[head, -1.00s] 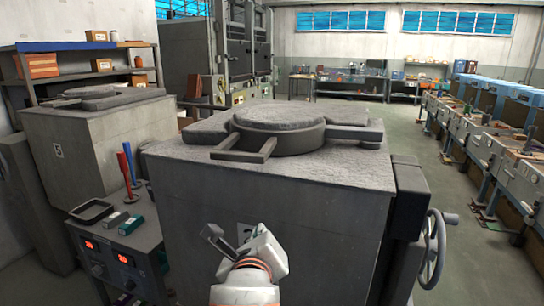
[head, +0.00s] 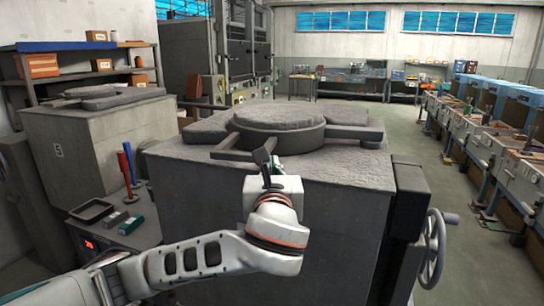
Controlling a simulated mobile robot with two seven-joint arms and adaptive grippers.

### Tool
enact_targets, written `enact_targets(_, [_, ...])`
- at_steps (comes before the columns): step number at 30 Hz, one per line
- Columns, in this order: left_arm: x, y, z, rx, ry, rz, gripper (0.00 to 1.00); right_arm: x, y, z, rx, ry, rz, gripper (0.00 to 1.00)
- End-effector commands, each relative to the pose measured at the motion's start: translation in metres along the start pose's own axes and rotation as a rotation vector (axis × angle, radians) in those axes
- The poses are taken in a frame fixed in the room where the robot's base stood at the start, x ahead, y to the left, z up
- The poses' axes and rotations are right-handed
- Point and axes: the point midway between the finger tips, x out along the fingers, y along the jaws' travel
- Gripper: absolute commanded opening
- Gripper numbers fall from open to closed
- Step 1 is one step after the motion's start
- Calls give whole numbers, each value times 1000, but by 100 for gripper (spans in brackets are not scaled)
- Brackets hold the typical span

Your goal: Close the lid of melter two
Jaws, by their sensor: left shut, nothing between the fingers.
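The large grey melter (head: 190,215) stands right in front of me, and my arm covers part of its front. No number on it can be read. Its round lid (head: 280,118) lies flat on top, with a flat bar handle (head: 232,155) sticking out toward me and a hinge plate (head: 362,134) on its right. My left gripper (head: 265,157) is shut and empty at the top front edge, just right of the handle's near end. Whether it touches the handle cannot be told. My right gripper is out of view.
Another melter (head: 75,140) marked 5 stands at the left. A handwheel (head: 433,250) juts out at the right. The floor beyond it is clear.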

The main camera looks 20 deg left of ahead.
Motion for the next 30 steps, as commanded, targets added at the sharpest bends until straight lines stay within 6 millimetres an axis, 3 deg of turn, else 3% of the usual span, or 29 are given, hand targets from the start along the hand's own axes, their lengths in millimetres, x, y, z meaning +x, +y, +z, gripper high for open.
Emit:
enact_targets(3, [23,2,2,3,-3,5,0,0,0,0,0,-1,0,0])
enact_targets(10, [50,1,0,2,-1,2,0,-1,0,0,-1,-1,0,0])
enact_targets(30, [64,4,-1,-1,0,-34,0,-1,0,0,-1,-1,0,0])
